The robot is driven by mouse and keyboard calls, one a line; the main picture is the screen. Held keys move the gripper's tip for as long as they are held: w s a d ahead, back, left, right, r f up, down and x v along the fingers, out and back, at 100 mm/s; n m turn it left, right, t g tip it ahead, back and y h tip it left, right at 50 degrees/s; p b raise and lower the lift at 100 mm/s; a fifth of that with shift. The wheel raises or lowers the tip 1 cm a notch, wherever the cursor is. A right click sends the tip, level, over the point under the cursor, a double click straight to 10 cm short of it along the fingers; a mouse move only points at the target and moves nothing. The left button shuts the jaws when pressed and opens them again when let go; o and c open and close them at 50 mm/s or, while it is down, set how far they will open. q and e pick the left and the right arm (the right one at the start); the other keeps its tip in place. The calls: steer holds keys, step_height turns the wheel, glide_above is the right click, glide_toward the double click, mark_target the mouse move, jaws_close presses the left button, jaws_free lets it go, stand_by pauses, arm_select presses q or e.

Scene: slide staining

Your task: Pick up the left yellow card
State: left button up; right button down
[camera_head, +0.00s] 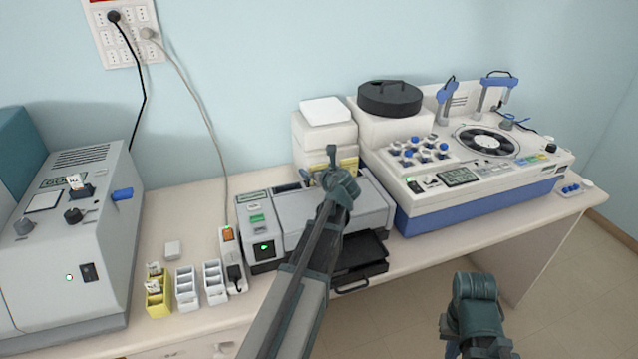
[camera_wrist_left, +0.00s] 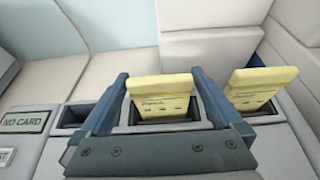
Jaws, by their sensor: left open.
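The left yellow card (camera_wrist_left: 163,86) stands upright in a slot of the grey device, with small dark print on its face. In the left wrist view my left gripper (camera_wrist_left: 160,76) is open, its two dark fingers on either side of this card with gaps to it. A second yellow card (camera_wrist_left: 262,80) stands in the slot to the right. In the head view my left gripper (camera_head: 332,158) is over the device's back edge and partly hides the cards. My right arm's end (camera_head: 475,310) is low at the front right, off the table; its finger state is unclear.
An empty slot (camera_wrist_left: 88,113) and a "NO CARD" display (camera_wrist_left: 25,122) lie left of the cards. A white block stack (camera_head: 325,128) stands behind the device. A blue-white machine (camera_head: 470,190) is to the right. A black tray (camera_head: 362,262) juts out in front.

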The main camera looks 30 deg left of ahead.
arm_select(q)
steer(key=shift+x, duration=0.95)
steer(key=shift+d, duration=0.1)
steer(key=shift+r, duration=0.1)
steer(key=c, duration=1.3)
steer(key=shift+r, duration=0.1)
step_height(320, 180, up, 10)
steer(key=p, duration=1)
